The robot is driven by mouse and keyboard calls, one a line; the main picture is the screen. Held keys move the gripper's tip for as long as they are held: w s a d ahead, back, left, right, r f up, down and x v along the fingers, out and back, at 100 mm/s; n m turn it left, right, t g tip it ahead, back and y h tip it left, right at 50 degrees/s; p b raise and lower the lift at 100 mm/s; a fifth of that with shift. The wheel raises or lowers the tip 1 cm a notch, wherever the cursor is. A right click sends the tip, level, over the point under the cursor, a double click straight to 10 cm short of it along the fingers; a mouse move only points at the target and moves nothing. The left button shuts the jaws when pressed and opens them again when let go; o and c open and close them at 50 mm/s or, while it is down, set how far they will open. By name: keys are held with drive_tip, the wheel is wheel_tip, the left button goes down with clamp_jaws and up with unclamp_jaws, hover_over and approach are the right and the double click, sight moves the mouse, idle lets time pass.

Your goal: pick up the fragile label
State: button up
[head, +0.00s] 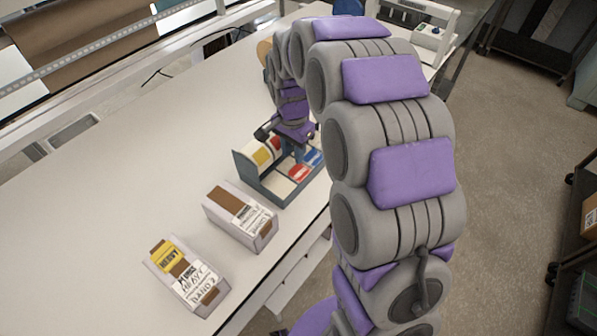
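A blue-grey label rack (262,190) stands on the white table, with white, yellow, red and blue labels in its slots. A red label (299,172) lies in its front part, next to a blue label (312,157). Another red patch and a yellow label (262,156) show in the back part. The print is too small to read, so I cannot tell which label is the fragile one. My gripper (299,150) points down over the middle of the rack, close to the labels. Its fingertips are too small and partly hidden to tell if they are open or hold anything.
Two boxes stand left of the rack on the white table (100,200): one with a white printed label (250,222), one with yellow and white labels (190,281). A white device (428,34) stands at the far end. The table's left side is clear.

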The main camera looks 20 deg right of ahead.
sight(294, 170)
wheel_tip(294, 170, down, 5)
drive_tip(key=shift+s+f+b, duration=0.1)
drive_tip(key=shift+b, duration=0.7)
clamp_jaws()
